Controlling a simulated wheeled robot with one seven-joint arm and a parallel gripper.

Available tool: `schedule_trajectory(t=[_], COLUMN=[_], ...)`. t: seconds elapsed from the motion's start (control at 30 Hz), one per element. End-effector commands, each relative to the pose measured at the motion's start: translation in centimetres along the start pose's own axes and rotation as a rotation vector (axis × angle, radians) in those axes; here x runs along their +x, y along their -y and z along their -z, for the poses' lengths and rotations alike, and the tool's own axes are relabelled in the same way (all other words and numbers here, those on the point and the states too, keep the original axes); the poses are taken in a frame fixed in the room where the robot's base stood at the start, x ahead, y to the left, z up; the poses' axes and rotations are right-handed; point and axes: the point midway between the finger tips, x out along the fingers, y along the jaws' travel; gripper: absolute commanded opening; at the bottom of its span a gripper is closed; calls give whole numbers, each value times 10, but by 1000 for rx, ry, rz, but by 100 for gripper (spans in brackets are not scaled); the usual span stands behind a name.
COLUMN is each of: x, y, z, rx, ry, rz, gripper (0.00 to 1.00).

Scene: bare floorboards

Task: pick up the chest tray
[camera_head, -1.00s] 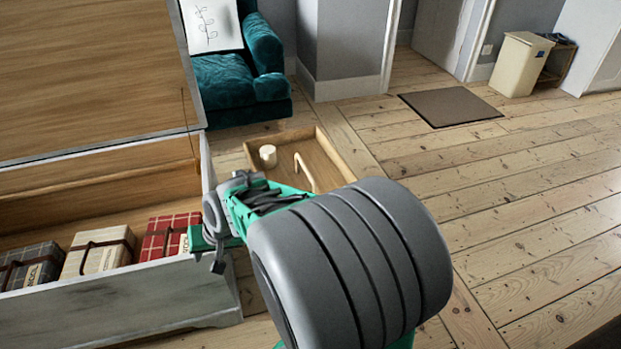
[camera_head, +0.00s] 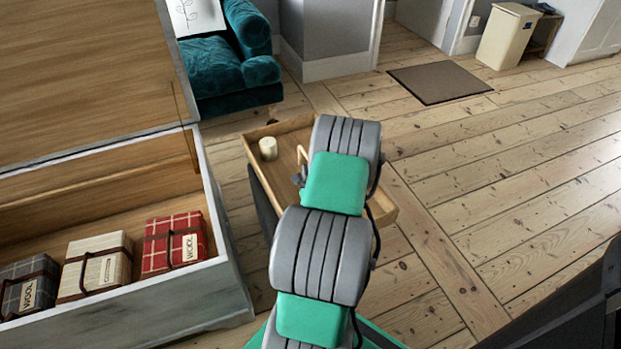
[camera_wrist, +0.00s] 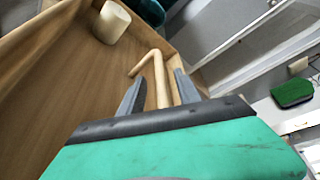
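The chest tray (camera_head: 262,132) is a shallow wooden tray with low walls and a bent wooden handle (camera_head: 301,154), to the right of the open chest. A cream cylinder (camera_head: 268,148) stands in its left corner. My arm covers part of the tray in the head view. In the wrist view, my gripper (camera_wrist: 160,78) has its two grey fingers on either side of the handle (camera_wrist: 159,72), with small gaps visible, so it looks open around it. The lower end of the handle is hidden behind the gripper body. The tray floor (camera_wrist: 70,90) fills the left of that view.
The open chest (camera_head: 120,318) at left holds grey, cream and red checked wool boxes. A teal armchair (camera_head: 215,65) stands behind the tray. A brown mat (camera_head: 440,82) and a cream bin (camera_head: 508,38) are at upper right. Bare floorboards lie open to the right.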

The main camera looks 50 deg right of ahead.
Motion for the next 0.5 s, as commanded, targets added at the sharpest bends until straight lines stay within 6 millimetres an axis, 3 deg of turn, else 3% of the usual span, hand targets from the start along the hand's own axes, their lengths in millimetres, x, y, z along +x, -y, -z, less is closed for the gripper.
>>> schedule_trajectory(t=[0.27, 0.5], x=[6, 6], y=[2, 2], z=[1, 2], rx=[0, 0], ry=[-2, -3], rz=[1, 1], gripper=[39, 19])
